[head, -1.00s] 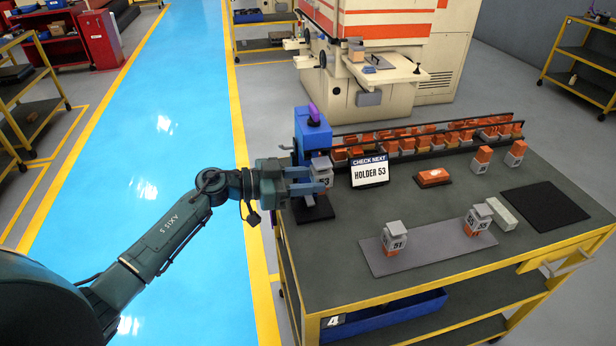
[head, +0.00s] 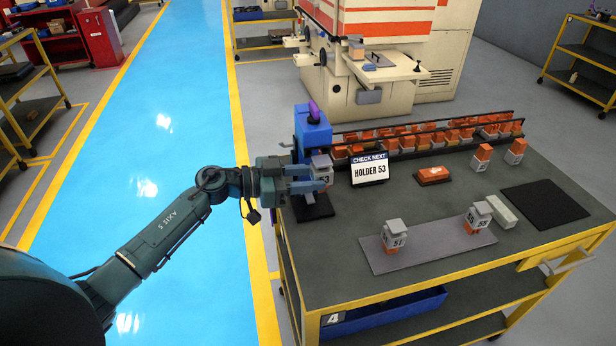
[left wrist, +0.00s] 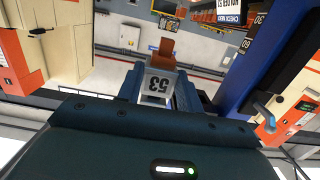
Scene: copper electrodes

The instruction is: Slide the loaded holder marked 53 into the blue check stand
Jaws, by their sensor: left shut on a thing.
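The holder marked 53 (head: 321,175) is grey and sits between the fingers of my left gripper (head: 322,180), which is shut on it. The blue check stand (head: 313,135) rises at the table's left end, right behind the holder, on a dark base (head: 314,208). Its blue column also shows in the left wrist view (left wrist: 262,60). I cannot tell whether the holder touches the stand. My right gripper is not in view.
A "CHECK NEXT HOLDER 53" sign (head: 370,170) stands just right of the stand. A long rack (head: 430,140) of holders runs behind. A black pad (head: 545,206) is at right.

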